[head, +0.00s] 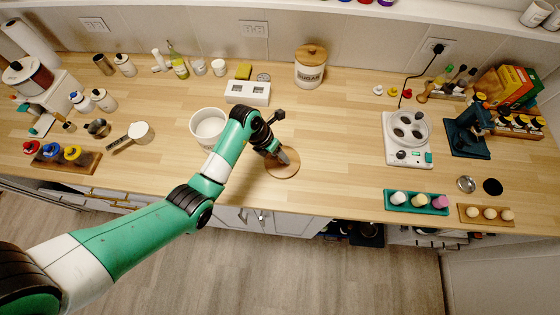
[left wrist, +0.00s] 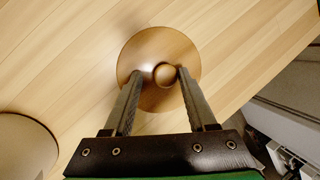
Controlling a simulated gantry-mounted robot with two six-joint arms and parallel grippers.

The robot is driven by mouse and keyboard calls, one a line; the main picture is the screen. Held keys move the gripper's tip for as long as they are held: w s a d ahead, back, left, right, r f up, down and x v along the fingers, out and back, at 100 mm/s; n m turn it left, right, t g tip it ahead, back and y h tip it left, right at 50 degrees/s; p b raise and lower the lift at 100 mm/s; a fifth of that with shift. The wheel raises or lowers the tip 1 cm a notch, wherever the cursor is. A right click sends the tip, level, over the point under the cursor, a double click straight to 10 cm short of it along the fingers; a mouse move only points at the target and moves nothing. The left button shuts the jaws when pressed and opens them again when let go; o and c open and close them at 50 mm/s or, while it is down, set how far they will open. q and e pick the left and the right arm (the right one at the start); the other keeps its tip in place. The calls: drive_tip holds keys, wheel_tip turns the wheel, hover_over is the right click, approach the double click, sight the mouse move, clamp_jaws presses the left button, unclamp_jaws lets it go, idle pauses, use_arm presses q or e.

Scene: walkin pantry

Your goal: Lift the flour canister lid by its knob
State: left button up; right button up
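A round wooden lid (head: 281,172) lies flat on the counter near its front edge. In the left wrist view the lid (left wrist: 160,43) shows its round knob (left wrist: 165,74) near the middle. My left gripper (head: 285,158) is above the lid, pointing down. In the left wrist view its fingers (left wrist: 160,73) are apart on either side of the knob, the right finger closer to it. Contact with the knob cannot be told. A white open-topped round container (head: 208,127), with no readable label, stands to the left of the lid, partly behind my arm. My right gripper is not in view.
A canister marked SUGAR (head: 310,70) with a wooden lid stands at the back. A white box (head: 248,92) is behind the gripper. The counter between lid and appliance is clear.

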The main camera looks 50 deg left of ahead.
sight(279, 159)
use_arm(q)
drive_tip(key=shift+s+d+f, duration=0.25)
drive_tip(key=shift+d+f, duration=0.1)
drive_tip(key=shift+f, duration=0.15)
clamp_jaws()
drive_tip(key=shift+d+r+p, duration=0.2)
drive_tip(key=shift+r+p, duration=0.95)
drive_tip(key=shift+p, duration=0.1)
drive_tip(key=shift+w+a+r, duration=0.1)
drive_tip(key=shift+a+r, duration=0.05)
drive_tip(key=shift+r, duration=0.95)
